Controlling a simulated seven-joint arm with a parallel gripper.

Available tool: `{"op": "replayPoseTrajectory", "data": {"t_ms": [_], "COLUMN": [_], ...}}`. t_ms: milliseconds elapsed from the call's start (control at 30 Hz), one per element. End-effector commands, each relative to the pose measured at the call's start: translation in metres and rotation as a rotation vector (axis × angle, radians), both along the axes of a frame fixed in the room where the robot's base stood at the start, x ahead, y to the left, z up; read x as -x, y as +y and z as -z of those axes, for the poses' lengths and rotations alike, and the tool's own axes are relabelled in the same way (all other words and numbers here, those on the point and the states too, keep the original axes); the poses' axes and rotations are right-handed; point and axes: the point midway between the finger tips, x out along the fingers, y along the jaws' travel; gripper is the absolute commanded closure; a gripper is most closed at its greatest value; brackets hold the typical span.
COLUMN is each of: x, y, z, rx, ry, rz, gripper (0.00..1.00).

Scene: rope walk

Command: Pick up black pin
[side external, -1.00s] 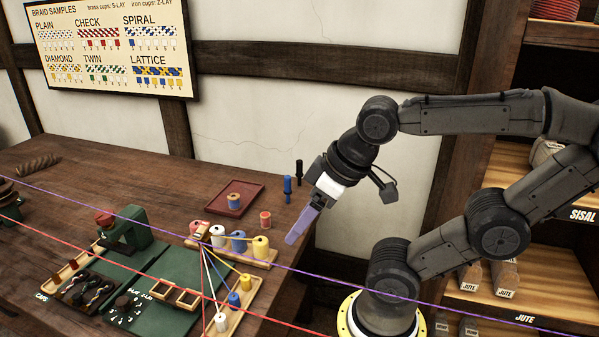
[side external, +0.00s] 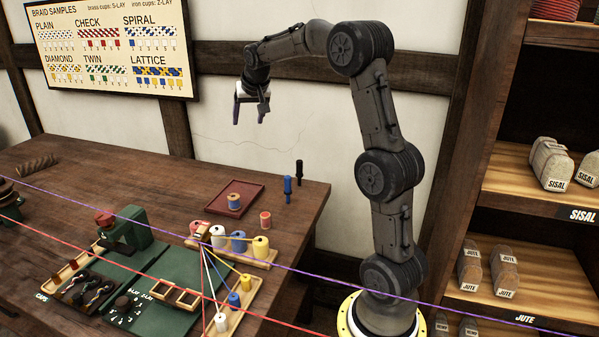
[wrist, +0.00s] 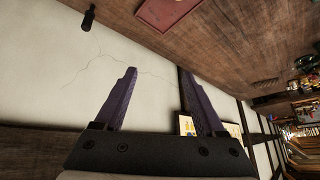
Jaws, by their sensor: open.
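The black pin (side external: 299,172) stands upright near the back right corner of the wooden table, just behind a blue pin (side external: 287,188). In the wrist view a dark pin (wrist: 88,18), apparently the black one, shows at the upper left, away from my fingers. My gripper (side external: 249,116) is raised high above the back of the table, to the left of the pins, with its purple fingers pointing down. In the wrist view my gripper (wrist: 158,72) has its two fingers spread, with nothing between them.
An orange-red spool (side external: 265,220) stands in front. Purple (side external: 345,279) and red (side external: 190,292) strands cross the foreground. A cracked wall (side external: 290,125) rises behind the table.

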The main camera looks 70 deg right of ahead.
Motion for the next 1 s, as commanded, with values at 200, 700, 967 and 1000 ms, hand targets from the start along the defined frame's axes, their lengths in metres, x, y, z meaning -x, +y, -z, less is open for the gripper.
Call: {"op": "replayPoseTrajectory", "data": {"t_ms": [200,700,967,1000], "x": [0.030,0.086,0.080,0.080], "y": [-0.122,-0.187,-0.204,-0.205], "z": [0.093,0.195,0.235,0.238], "rx": [-0.061,-0.147,-0.144,-0.144], "ry": [0.091,0.171,0.168,0.168], "rz": [0.199,0.331,0.330,0.330], "gripper": [0.28,0.28,0.28,0.28]}}
